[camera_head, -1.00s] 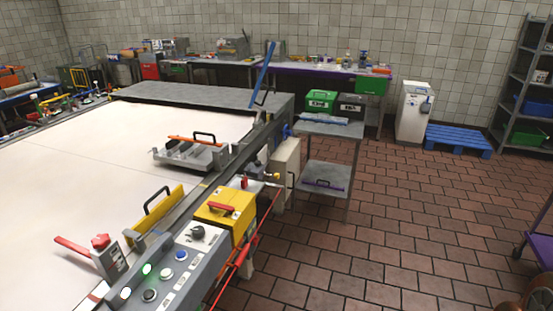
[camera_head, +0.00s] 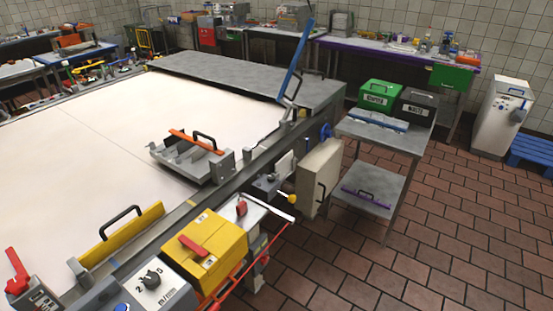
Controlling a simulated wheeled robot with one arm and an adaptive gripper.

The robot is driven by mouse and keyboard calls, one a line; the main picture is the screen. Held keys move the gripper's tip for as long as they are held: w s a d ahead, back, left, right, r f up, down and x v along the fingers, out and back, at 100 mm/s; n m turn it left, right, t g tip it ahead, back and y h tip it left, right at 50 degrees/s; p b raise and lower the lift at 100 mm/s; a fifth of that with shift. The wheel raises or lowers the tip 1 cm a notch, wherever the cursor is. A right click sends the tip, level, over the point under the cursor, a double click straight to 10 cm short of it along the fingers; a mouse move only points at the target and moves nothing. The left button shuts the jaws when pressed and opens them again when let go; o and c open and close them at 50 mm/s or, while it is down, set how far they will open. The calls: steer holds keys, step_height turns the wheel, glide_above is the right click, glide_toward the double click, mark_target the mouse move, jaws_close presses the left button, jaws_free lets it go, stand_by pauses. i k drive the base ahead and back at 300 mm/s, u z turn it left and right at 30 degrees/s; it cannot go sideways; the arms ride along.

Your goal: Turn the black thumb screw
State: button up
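A small black knob (camera_head: 152,278) sits on a grey-white control panel (camera_head: 170,297) with a printed scale, at the lower left in the head view. I cannot tell whether this is the black thumb screw; nothing else shows clearly as one. A grey carriage (camera_head: 222,166) with an orange-red bar and a black handle stands on the white table near its right rail; small screws on it are too small to make out. My gripper is not in view.
A yellow box (camera_head: 205,245) with a red handle stands beside the rail. A yellow guard (camera_head: 120,233) with a black handle lies on the table edge. A blue lever (camera_head: 297,58) rises behind. A grey cart (camera_head: 380,137) holds green and dark bins. Brick floor (camera_head: 455,240) is open at right.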

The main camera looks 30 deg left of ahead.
mark_target(271, 178)
steer(key=u, duration=0.6)
steer(key=i, duration=1)
steer(key=u, duration=1.55)
steer(key=i, duration=0.45)
steer(key=u, duration=0.35)
